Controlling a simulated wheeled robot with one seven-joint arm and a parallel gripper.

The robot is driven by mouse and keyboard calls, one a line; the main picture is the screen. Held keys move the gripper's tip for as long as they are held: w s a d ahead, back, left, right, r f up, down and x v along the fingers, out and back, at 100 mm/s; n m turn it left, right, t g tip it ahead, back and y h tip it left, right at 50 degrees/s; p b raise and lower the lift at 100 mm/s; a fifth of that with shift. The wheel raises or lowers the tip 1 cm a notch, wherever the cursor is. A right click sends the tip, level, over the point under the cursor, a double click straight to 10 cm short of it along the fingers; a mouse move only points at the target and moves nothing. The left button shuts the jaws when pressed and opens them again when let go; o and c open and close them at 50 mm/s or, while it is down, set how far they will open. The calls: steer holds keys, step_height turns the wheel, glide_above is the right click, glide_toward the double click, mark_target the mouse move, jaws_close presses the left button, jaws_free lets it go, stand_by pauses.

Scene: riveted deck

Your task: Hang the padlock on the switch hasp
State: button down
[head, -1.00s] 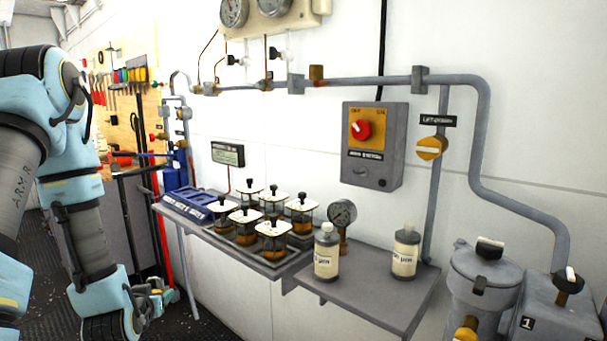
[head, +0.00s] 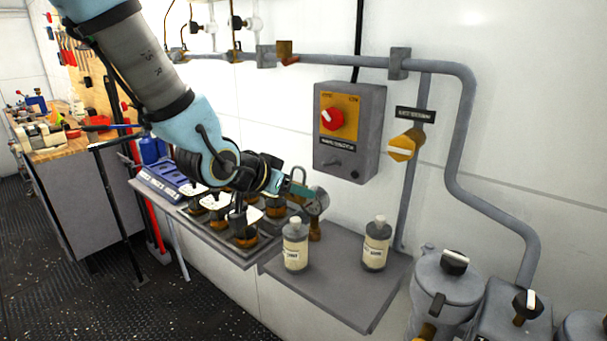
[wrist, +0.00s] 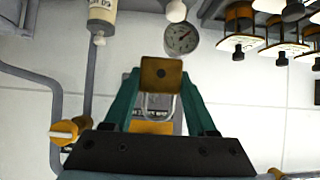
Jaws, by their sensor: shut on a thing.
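The grey switch box (head: 365,110) is on the white wall, with a red knob (head: 332,118) on a yellow plate. A small dark fitting low on its front, likely the hasp, is too small to make out well. My gripper (head: 300,190) is below and left of the box, above the shelf. In the wrist view my gripper (wrist: 160,80) has teal fingers shut on the brass padlock (wrist: 161,73). Its metal shackle (wrist: 158,107) points down in that picture, toward the palm.
A pressure gauge (head: 316,203) stands close beside my gripper. Two bottles, left (head: 296,246) and right (head: 376,244), stand on the grey shelf (head: 340,290). Several white-topped jars (head: 216,200) sit on the left. A yellow valve knob (head: 402,147) and pipe are right of the box.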

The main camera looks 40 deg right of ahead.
steer(key=shift+s+d+r, duration=0.15)
steer(key=shift+s+d, duration=0.05)
steer(key=shift+d, duration=0.1)
steer(key=w+d+f+b, duration=0.2)
steer(key=d+b, duration=0.3)
steer(key=d, duration=0.4)
steer(key=shift+w+d, duration=0.15)
steer(key=shift+w, duration=0.1)
stand_by(0.7)
stand_by(0.6)
steer(key=shift+c, duration=0.6)
jaws_free()
